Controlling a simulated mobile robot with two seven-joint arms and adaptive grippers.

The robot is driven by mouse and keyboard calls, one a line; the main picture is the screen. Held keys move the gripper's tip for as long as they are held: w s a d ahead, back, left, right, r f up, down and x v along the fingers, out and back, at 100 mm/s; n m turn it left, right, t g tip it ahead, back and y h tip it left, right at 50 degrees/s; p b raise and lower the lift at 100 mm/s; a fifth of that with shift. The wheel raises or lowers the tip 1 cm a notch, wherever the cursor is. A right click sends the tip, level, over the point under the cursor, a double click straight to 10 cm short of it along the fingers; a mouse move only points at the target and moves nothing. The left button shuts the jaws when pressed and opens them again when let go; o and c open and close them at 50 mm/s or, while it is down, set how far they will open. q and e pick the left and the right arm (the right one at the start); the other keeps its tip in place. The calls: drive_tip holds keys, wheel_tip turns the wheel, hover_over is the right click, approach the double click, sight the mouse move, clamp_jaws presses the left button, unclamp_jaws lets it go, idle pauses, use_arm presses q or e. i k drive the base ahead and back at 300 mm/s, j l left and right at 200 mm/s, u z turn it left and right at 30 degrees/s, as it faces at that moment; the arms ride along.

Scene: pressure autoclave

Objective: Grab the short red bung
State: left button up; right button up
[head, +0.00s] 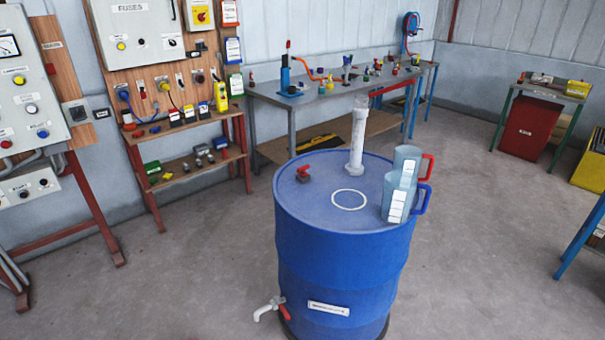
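A small red fitting (304,175) with a lever-like top sits on the left part of the blue drum's lid. It is the only short red piece on the lid, but I cannot tell for sure that it is the bung. The blue drum (335,255) stands upright in the middle of the floor. Neither of my grippers shows in the head view.
The lid also carries a white upright tube (357,140), a jug with a red handle (408,158) and a jug with a blue handle (398,196). A tap (270,308) sticks out low on the drum. A cluttered workbench (330,100) stands behind. Floor around the drum is clear.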

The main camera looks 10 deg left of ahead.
sight(301, 171)
drive_tip(key=u, duration=3.15)
drive_tip(key=i+j+u, duration=0.2)
drive_tip(key=u, duration=0.15)
drive_tip(key=i+u, duration=0.35)
drive_tip(key=i+l+z, duration=0.1)
drive_tip(key=i+z, duration=0.65)
drive_tip(key=z, duration=0.15)
drive_tip(key=i+j+z, duration=0.15)
drive_tip(key=i+z, duration=0.3)
drive_tip(key=i+l+z, duration=0.15)
drive_tip(key=i+z, duration=0.55)
drive_tip(key=i+j+z, duration=0.1)
drive_tip(key=i+z, duration=0.25)
drive_tip(key=i, duration=0.15)
drive_tip(key=i+z, duration=0.45)
drive_tip(key=i, duration=0.25)
drive_tip(key=i+j+z, duration=0.15)
drive_tip(key=i+z, duration=0.35)
drive_tip(key=i, duration=0.15)
drive_tip(key=i+l+z, duration=0.1)
drive_tip(key=i+z, duration=0.4)
drive_tip(key=i, duration=0.2)
drive_tip(key=i+j+z, duration=0.1)
drive_tip(key=i+z, duration=0.35)
drive_tip(key=i, duration=0.2)
